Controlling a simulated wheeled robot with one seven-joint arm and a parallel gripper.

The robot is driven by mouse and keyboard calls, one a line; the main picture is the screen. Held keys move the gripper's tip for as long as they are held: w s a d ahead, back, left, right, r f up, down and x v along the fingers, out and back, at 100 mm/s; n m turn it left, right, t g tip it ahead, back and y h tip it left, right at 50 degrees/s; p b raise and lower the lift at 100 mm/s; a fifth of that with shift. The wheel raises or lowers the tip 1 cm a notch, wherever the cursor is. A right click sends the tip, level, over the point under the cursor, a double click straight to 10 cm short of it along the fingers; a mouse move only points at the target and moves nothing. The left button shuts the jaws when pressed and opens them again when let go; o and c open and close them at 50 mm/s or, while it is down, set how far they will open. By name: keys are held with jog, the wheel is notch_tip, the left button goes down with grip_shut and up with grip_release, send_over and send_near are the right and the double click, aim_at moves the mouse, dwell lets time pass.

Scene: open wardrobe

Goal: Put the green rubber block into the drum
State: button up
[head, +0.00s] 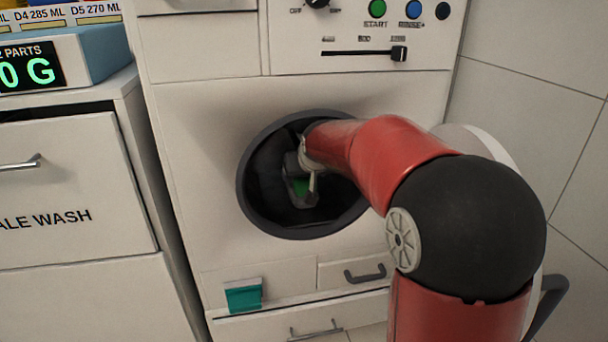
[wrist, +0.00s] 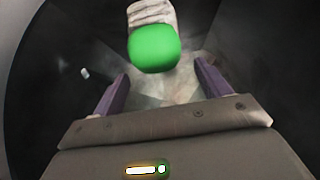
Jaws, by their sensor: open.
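The drum (head: 245,190) is the dark round opening in the front of the white machine. My arm reaches into it, and my gripper (head: 303,196) is inside, partly hidden by the dark. In the wrist view my gripper (wrist: 161,75) is open, with its two purple fingers spread wide. The green rubber block (wrist: 154,49), with rounded edges, is just beyond and between the fingertips, with a visible gap to each finger. I cannot tell whether the block rests on anything.
A pale ridged thing (wrist: 151,12) lies directly behind the block. A small whitish bit (wrist: 84,73) is at left inside the drum. A teal piece (head: 243,297) sits low on the machine's front. A white cabinet (head: 70,190) stands left.

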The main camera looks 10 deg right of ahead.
jog(key=p+v, duration=0.1)
jog(key=v, duration=0.9)
jog(key=s+f+g, duration=0.1)
jog(key=s+f, duration=0.3)
jog(key=s, duration=1)
jog(key=s+f+g, duration=0.2)
jog(key=s+f, duration=0.3)
jog(key=s, duration=0.9)
jog(key=shift+s+f, duration=0.25)
jog(key=shift+s, duration=0.1)
jog(key=shift+r, duration=0.1)
notch_tip(320, 180, up, 10)
jog(key=p, duration=0.9)
jog(key=shift+f+p, duration=0.25)
jog(key=shift+p, duration=0.15)
